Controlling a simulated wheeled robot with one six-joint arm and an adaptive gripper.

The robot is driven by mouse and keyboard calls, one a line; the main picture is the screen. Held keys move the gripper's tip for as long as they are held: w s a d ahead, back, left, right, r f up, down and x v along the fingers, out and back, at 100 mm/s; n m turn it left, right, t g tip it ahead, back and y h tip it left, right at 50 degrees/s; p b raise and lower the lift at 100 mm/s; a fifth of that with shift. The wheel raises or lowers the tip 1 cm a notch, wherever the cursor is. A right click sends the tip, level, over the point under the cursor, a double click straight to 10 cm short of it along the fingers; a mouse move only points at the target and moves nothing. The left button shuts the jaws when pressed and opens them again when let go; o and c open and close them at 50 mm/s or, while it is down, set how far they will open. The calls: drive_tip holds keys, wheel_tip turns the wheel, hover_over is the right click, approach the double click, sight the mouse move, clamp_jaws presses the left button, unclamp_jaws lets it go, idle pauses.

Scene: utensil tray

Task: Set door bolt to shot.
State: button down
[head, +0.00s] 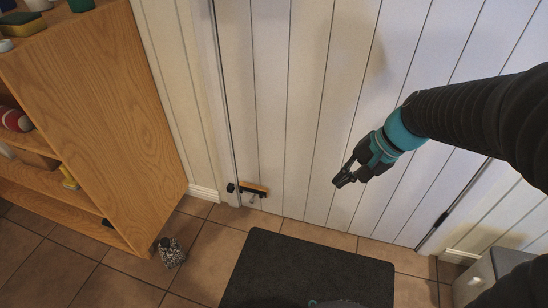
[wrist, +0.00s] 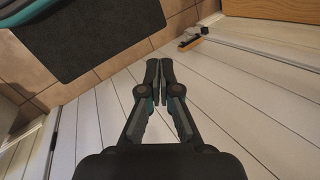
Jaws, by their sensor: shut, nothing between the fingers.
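The door bolt (head: 255,188) is a small orange-brown plate with dark parts and a pale knob below it, low on the left edge of the white plank door (head: 305,110). A black piece (head: 231,187) sits at its left end, by the door's edge. I cannot tell whether the bolt is shot or drawn. The bolt also shows at the top of the wrist view (wrist: 189,43). My gripper (head: 343,180) is shut and empty in front of the door, right of the bolt and apart from it. Its fingertips meet in the wrist view (wrist: 160,64).
A wooden shelf unit (head: 100,90) holding several small items stands at the left. A speckled object (head: 171,252) lies on the tiled floor beside it. A dark mat (head: 300,270) lies before the door. A grey box (head: 480,280) stands at lower right. The space between gripper and bolt looks clear.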

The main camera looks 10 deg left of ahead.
drive_tip(key=w+a+f+m+g+y+b, duration=0.1)
drive_tip(key=w+a+f+m+y, duration=0.35)
drive_tip(key=f, duration=0.45)
drive_tip(key=w+a+f+m+g+y+b, duration=0.1)
drive_tip(key=w+a+f+m, duration=0.3)
drive_tip(key=w+f, duration=0.45)
drive_tip(key=w+a+f+m+t+y, duration=0.1)
drive_tip(key=w+f+m, duration=0.1)
drive_tip(key=f, duration=0.8)
drive_tip(key=w+a+f+m+t+y, duration=0.2)
drive_tip(key=f+m, duration=0.2)
drive_tip(key=f, duration=0.7)
drive_tip(key=shift+a+b, duration=0.3)
drive_tip(key=shift+b, duration=0.05)
drive_tip(key=shift+w, duration=0.1)
drive_tip(key=x, duration=1.4)
drive_tip(key=shift+r, duration=0.15)
